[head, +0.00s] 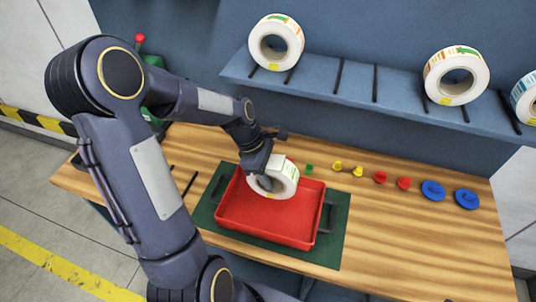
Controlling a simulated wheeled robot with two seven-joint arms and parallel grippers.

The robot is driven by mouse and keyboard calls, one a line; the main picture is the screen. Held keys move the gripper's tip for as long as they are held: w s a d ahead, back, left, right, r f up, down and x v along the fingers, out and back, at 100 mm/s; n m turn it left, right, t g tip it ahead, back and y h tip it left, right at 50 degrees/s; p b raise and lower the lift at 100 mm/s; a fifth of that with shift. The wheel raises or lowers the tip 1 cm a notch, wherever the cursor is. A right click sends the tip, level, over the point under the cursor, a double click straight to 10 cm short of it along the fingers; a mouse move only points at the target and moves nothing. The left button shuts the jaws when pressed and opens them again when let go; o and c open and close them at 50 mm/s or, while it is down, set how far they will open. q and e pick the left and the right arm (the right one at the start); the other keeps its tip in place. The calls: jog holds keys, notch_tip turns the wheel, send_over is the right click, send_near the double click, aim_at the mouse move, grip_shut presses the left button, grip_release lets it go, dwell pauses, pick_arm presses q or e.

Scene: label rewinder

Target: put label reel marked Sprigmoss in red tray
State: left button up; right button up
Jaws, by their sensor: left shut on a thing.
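My left gripper (260,165) is shut on a white label reel (286,180) with green and yellow marks. The gripper partly covers the reel, and its name is too small to read. The held reel is upright over the back part of the red tray (268,237); I cannot tell whether it touches the tray floor. The red tray is otherwise empty and has dark handles. It sits on a dark green mat (338,225) on the wooden table. My right gripper is not in view.
A blue shelf (320,72) behind holds reels at its left (276,42), right (456,76) and far right edge (524,98). Several small green, yellow, red and blue pieces (433,190) line the table's back. The wooden table's right front (420,250) is clear.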

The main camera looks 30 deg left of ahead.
pick_arm(q)
jog(key=shift+f+b, duration=3)
jog(key=shift+f, duration=0.45)
jog(key=shift+f+b, duration=0.95)
jog(key=shift+f, duration=0.35)
jog(key=o, duration=1.4)
